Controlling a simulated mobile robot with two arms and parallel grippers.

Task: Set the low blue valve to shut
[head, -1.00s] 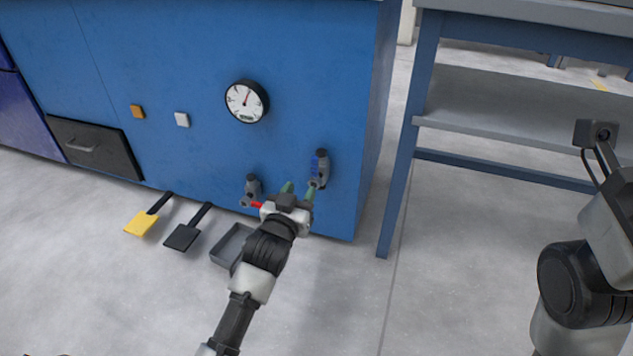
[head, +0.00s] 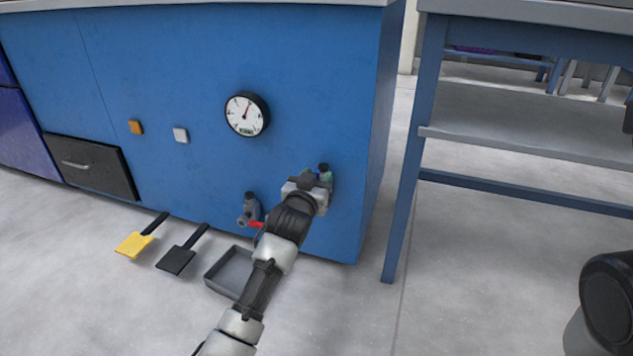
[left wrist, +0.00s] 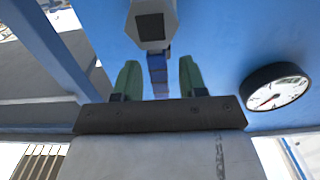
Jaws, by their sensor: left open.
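The blue valve is on the low right of the blue cabinet front (head: 300,60). In the head view my left gripper covers most of it, and only its dark grey top (head: 323,168) shows. In the left wrist view its blue handle (left wrist: 157,72) lies between the two green fingers, below the grey valve body (left wrist: 152,20). My left gripper (head: 316,176) is open, with a finger on each side of the handle; I cannot tell whether they touch it. My right gripper is out of view.
A valve with a red handle (head: 256,224) is just left of my left arm. A gauge (head: 247,114) is above. A grey tray (head: 229,272), a black pedal (head: 177,260) and a yellow pedal (head: 134,244) are low in front. A blue-framed table (head: 404,180) stands right.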

